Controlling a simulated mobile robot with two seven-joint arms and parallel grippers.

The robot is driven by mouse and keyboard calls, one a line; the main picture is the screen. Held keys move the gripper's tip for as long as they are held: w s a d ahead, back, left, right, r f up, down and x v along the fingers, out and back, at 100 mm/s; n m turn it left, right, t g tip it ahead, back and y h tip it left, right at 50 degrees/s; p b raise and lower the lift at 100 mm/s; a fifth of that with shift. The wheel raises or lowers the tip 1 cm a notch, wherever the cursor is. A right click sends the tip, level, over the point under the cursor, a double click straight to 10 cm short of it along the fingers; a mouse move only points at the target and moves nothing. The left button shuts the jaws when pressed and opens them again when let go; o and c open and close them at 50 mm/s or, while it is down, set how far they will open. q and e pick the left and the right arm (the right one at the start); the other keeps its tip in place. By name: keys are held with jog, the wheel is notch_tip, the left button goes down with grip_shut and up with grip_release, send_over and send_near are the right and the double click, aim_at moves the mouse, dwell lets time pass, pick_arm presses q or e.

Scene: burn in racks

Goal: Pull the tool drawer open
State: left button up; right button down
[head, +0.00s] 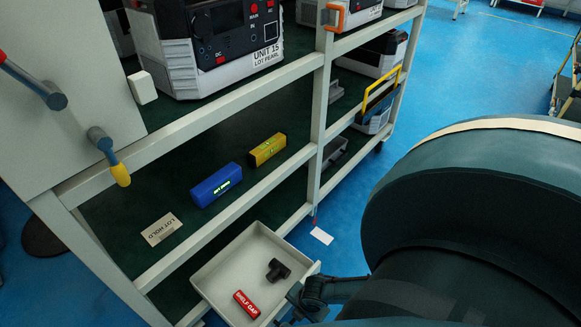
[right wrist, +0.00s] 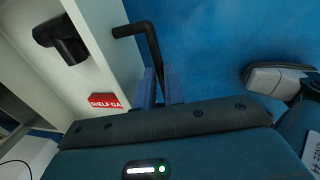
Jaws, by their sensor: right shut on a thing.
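The tool drawer (head: 232,262) is a pale open-topped tray that stands out from the bottom of the rack in the head view. A black tool (head: 278,270) and a red tag (head: 246,304) lettered "SHELF GAP" lie inside it. My right gripper (head: 302,296) is at the drawer's front, partly hidden by my arm. In the right wrist view, my right gripper (right wrist: 160,86) is shut on the black bent bar of the drawer handle (right wrist: 150,42). The drawer's pale front wall (right wrist: 108,45) is just left of the fingers. My left gripper is not in view.
The rack (head: 190,122) holds power units (head: 215,45), a blue box (head: 216,185), a yellow box (head: 267,149) and a "LOT HOLD" card (head: 161,229). A white card (head: 321,236) lies on the blue floor. Two levers (head: 108,155) stick out at the left.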

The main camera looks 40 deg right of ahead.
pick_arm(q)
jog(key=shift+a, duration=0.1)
pick_arm(e)
jog(key=shift+s, duration=0.6)
jog(key=c, duration=1.5)
grip_release()
